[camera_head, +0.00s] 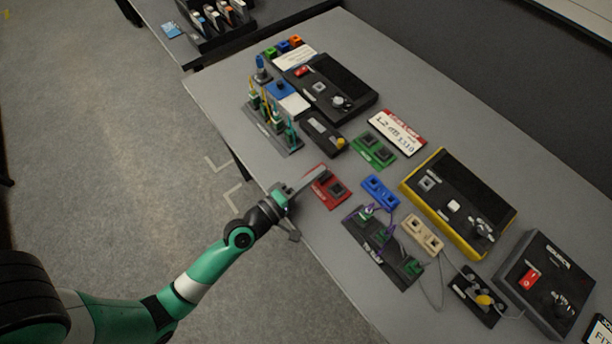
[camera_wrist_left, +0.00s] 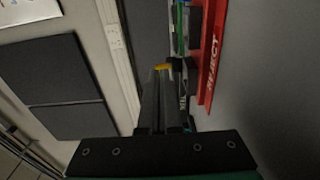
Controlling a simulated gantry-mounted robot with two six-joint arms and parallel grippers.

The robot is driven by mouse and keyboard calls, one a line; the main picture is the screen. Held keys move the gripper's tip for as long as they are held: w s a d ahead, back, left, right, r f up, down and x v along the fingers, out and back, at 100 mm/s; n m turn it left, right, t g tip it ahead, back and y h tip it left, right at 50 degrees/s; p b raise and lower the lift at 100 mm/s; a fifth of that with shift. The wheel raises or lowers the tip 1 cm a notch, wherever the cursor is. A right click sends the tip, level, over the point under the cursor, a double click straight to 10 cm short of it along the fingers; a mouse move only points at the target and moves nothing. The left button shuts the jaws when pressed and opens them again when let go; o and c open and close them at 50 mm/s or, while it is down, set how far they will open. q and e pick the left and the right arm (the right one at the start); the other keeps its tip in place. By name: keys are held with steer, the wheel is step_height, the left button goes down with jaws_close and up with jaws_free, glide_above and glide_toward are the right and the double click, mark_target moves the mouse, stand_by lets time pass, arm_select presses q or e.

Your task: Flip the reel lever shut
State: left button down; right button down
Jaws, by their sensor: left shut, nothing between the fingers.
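My left gripper (camera_head: 322,174) reaches in from the left over the table's near edge, its shut fingers above or beside a red block (camera_head: 331,192). I cannot tell whether they touch it. The left wrist view shows the fingers (camera_wrist_left: 167,78) together, with a small yellow part close to their tips. No part is clearly readable as the reel lever. Candidates are a black unit with a yellow knob (camera_head: 325,134) beyond the fingertips and a black plate with a yellow piece (camera_head: 475,297) at the lower right. My right gripper is not in view.
A rack with upright cable ends (camera_head: 274,133) stands left of the fingers. A green block (camera_head: 373,152), blue block (camera_head: 380,191) and beige block (camera_head: 423,235) lie nearby. Larger boxes, one yellow-edged (camera_head: 447,184), crowd the right. A red strip marked REJECT (camera_wrist_left: 212,60) shows in the wrist view.

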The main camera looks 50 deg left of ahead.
arm_select(q)
steer(key=s+d, duration=0.1)
steer(key=s, duration=0.1)
steer(key=s+d+p, duration=0.1)
steer(key=shift+s+d+r, duration=0.15)
steer(key=shift+s+d, duration=0.2)
steer(key=shift+d, duration=0.05)
steer(key=shift+s+d, duration=0.15)
steer(key=shift+s, duration=0.15)
